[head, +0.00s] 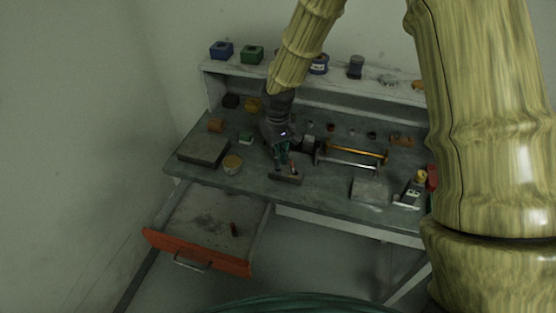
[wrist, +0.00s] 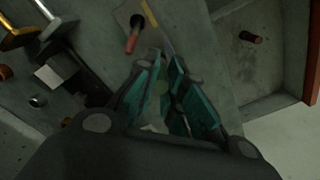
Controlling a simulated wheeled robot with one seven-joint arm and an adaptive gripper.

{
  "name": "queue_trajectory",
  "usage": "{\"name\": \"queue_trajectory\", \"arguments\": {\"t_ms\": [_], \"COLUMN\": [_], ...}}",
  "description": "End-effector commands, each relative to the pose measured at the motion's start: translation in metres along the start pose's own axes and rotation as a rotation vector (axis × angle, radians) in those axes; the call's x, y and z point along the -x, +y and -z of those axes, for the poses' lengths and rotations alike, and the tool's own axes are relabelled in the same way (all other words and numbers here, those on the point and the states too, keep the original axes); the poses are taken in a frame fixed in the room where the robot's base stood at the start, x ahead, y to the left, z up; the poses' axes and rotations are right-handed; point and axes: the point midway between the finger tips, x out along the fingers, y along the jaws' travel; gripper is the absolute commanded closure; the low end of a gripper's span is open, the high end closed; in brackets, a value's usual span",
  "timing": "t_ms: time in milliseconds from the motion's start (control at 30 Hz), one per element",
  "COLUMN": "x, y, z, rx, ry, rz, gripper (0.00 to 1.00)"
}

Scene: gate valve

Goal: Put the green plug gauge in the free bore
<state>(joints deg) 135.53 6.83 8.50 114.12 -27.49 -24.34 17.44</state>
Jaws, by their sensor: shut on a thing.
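My gripper (head: 282,166) is over the front middle of the bench, fingers pointing down. In the wrist view its teal fingers (wrist: 164,62) are shut on a dull greenish piece (wrist: 162,88), which I take for the green plug gauge; the fingers hide most of it. A small dark block (head: 287,180) sits right by the fingertips. In the wrist view the block (wrist: 150,14) has a yellow stripe, and a red plug gauge (wrist: 132,38) stands in it.
An open drawer (head: 198,243) with an orange front holds a small red plug (head: 233,229). A rack with yellow and silver bars (head: 352,156) stands close right. Bins and jars line the back shelf.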

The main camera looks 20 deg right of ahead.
Motion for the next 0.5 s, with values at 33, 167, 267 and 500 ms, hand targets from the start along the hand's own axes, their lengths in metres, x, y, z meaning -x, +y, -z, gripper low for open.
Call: {"name": "queue_trajectory", "arguments": {"t_ms": [33, 167, 267, 500], "x": [-0.002, -0.013, -0.022, -0.032], "y": [0.000, 0.000, 0.000, 0.000], "z": [-0.001, -0.001, -0.001, -0.001], "rx": [0.000, 0.000, 0.001, 0.000], "ry": [-0.002, -0.002, -0.003, -0.001], "rz": [0.000, 0.000, -0.001, 0.000], "gripper": [1.00, 1.00, 1.00, 1.00]}}
